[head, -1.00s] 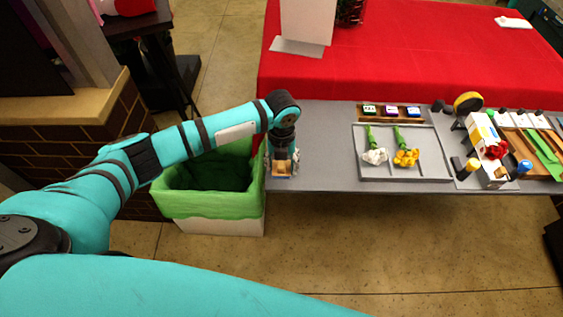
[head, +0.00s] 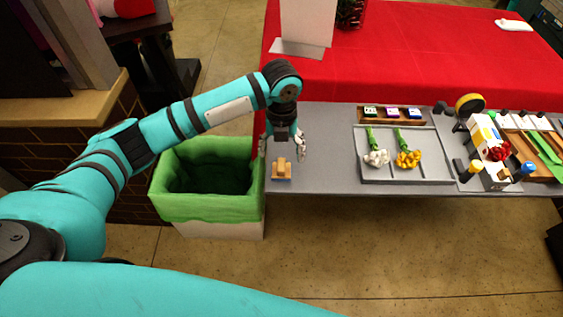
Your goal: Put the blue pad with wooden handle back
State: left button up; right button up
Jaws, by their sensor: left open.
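A small block with a tan wooden handle (head: 281,170) rests on the grey table near its left front corner; its blue pad is not clear at this size. My left gripper (head: 282,150) is open and empty, pointing down just above and behind the handle, its two fingers spread wide and apart from it. My right gripper is not in view.
A bin with a green liner (head: 205,205) stands left of the table. A grey tray (head: 440,166) holds a white and a yellow flower. A wooden rack (head: 391,122) with small labelled blocks is behind it. The table between handle and tray is clear.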

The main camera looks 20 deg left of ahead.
aim_at(282, 163)
pick_arm(q)
jog(key=shift+r+b, duration=0.3)
jog(key=shift+r, duration=2)
dwell(0.5)
